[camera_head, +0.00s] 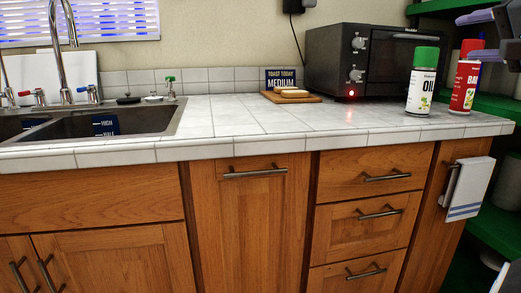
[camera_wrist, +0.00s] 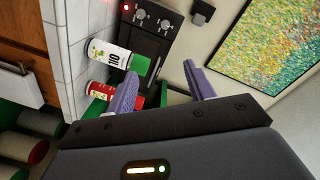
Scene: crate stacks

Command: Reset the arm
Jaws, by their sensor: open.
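My gripper (camera_wrist: 163,82) shows in the wrist view as two purple fingers spread apart with nothing held between them. In the head view, part of my gripper (camera_head: 478,17) shows at the upper right edge, above the counter and apart from it. The rest of my arm is mostly out of frame. A white OIL can with a green cap (camera_head: 422,82) and a red can (camera_head: 465,82) stand upright side by side near the counter's right end. In the wrist view, the OIL can (camera_wrist: 108,56) and the red can (camera_wrist: 100,90) appear sideways behind the left finger.
A black toaster oven (camera_head: 330,62) with a lit red light stands behind the cans. Bread lies on a wooden board (camera_head: 268,97) before a MEDIUM sign (camera_head: 281,77). A sink (camera_head: 150,122) is at left. Green shelves (camera_head: 495,130) stand at right. The middle of the tiled counter (camera_head: 235,115) is clear.

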